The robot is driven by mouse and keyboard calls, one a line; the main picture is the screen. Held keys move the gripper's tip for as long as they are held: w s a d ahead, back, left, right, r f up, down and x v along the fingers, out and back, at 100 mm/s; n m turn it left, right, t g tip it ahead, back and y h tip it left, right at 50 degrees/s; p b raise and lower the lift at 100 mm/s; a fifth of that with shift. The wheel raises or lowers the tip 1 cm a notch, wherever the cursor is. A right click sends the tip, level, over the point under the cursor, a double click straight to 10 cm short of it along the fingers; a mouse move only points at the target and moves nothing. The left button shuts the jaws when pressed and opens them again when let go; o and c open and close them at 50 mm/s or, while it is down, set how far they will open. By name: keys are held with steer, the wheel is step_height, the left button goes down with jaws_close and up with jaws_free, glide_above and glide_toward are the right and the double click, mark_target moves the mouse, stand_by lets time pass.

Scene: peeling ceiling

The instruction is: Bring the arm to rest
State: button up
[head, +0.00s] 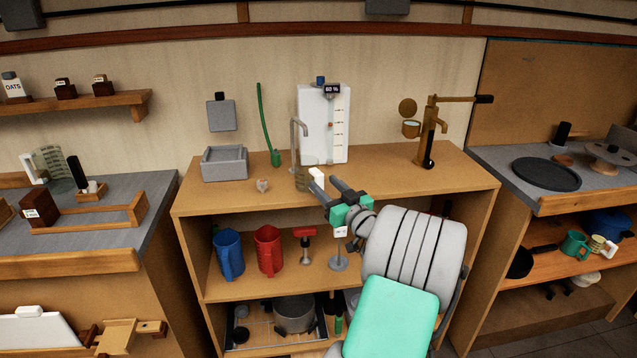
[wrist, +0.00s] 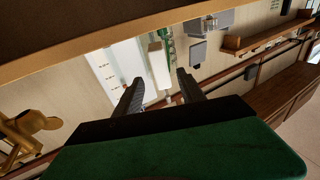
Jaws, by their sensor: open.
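My gripper (head: 322,184) is in front of the middle wooden cabinet, near the front edge of its top. Its dark fingers are spread apart and hold nothing that I can see. In the wrist view the gripper (wrist: 157,92) also shows two separate fingers, with the white panel and a white block beyond them. My arm reaches in from the lower right of the head view, with its grey and green links in front of the cabinet's right part.
The cabinet top (head: 380,179) holds a grey bin (head: 225,164), a white gauge panel (head: 324,124) and a brass tap (head: 430,135). Below stand a blue jug (head: 229,254) and a red jug (head: 268,250). Side counters flank the cabinet, the right one bearing a dark round plate (head: 546,174).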

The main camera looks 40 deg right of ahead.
steer(key=v, duration=0.3)
steer(key=shift+s, duration=0.3)
